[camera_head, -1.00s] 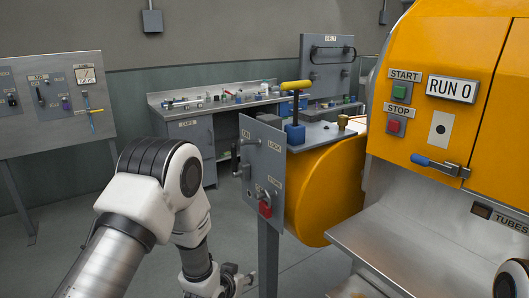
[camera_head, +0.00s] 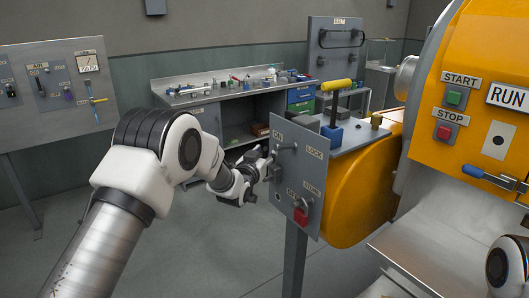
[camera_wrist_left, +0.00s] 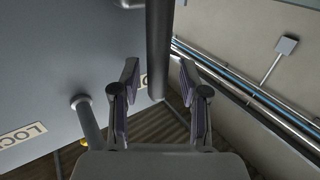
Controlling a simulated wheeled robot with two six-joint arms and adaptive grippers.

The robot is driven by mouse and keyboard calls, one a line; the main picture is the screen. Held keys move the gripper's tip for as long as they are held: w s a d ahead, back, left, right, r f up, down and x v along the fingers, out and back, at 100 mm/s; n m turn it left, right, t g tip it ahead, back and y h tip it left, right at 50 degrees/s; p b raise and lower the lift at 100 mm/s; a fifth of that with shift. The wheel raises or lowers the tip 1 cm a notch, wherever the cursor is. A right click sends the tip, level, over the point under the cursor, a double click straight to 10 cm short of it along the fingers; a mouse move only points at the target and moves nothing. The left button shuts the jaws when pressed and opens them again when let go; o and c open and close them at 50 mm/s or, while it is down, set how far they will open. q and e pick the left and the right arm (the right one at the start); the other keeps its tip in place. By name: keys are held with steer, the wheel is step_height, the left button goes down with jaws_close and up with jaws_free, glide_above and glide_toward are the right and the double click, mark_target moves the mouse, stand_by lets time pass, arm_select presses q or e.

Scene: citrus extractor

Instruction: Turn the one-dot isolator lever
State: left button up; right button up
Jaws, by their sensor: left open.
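The grey isolator panel (camera_head: 284,178) stands on a post in the middle of the head view, with ON, LOCK, OFF and STORE labels. A dark lever handle (camera_head: 271,160) sticks out at its upper left. My left gripper (camera_head: 262,174) is at the panel's left edge, close to this handle. In the left wrist view my open left gripper (camera_wrist_left: 160,92) has a dark bar (camera_wrist_left: 159,45) lying between its fingers in the picture; contact cannot be told. A grey peg (camera_wrist_left: 88,118) stands left of the fingers. My right gripper is out of view.
A red knob (camera_head: 301,213) sits low on the panel. The yellow machine (camera_head: 352,193) is right behind it, with a yellow-handled lever (camera_head: 336,85) above. A workbench (camera_head: 190,97) stands at the back. Floor left of the post is clear.

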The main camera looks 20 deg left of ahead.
arm_select(q)
steer(key=shift+d, duration=0.15)
jaws_close()
